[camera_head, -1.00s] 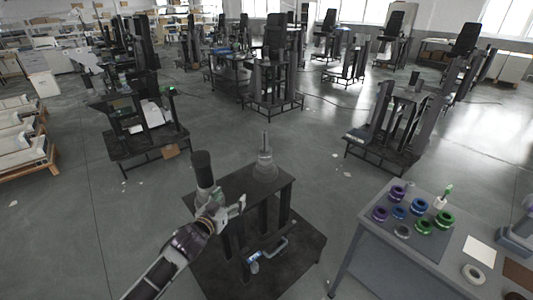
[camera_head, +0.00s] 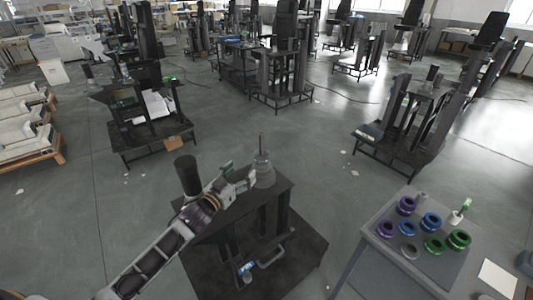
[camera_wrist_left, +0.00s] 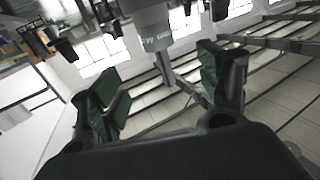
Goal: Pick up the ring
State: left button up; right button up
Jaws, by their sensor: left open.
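A pale grey stepped round piece (camera_head: 264,173) sits around a thin upright rod on the dark lift column stand's top; I cannot tell if it is the ring. My left gripper (camera_head: 240,174) is open just left of it. In the left wrist view the two green-padded fingers (camera_wrist_left: 160,90) are spread with nothing held between them, and a grey round piece (camera_wrist_left: 155,28) shows beyond them at the top. Several coloured rings stand on the table at the right, among them a purple ring (camera_head: 406,206), a blue ring (camera_head: 431,222) and a green ring (camera_head: 459,240). My right gripper is not in view.
A black cylinder (camera_head: 187,175) stands upright on the stand, left of the grey piece. The stand's dark base (camera_head: 305,262) reaches toward the grey table (camera_head: 393,277). Other lift columns stand behind, with clear floor (camera_head: 330,150) between.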

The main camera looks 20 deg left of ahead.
aim_at(258, 157)
pick_arm(q)
jog(key=shift+p+x, duration=0.5)
jog(key=shift+x, duration=3.95)
jog(key=shift+w+d+r, duration=0.1)
jog(key=shift+w, duration=0.05)
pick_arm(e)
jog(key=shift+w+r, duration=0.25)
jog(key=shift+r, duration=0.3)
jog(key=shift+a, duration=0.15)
pick_arm(q)
jog(key=shift+w, duration=0.1)
jog(key=shift+f+p+x, duration=0.15)
jog(key=shift+p+x, duration=0.15)
jog(key=shift+x, duration=0.95)
jog(key=shift+f+p+x, duration=0.15)
jog(key=shift+p+x, duration=0.1)
jog(key=shift+x, duration=1)
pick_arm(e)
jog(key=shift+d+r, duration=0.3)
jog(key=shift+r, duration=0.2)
pick_arm(q)
jog(key=shift+c, duration=0.4)
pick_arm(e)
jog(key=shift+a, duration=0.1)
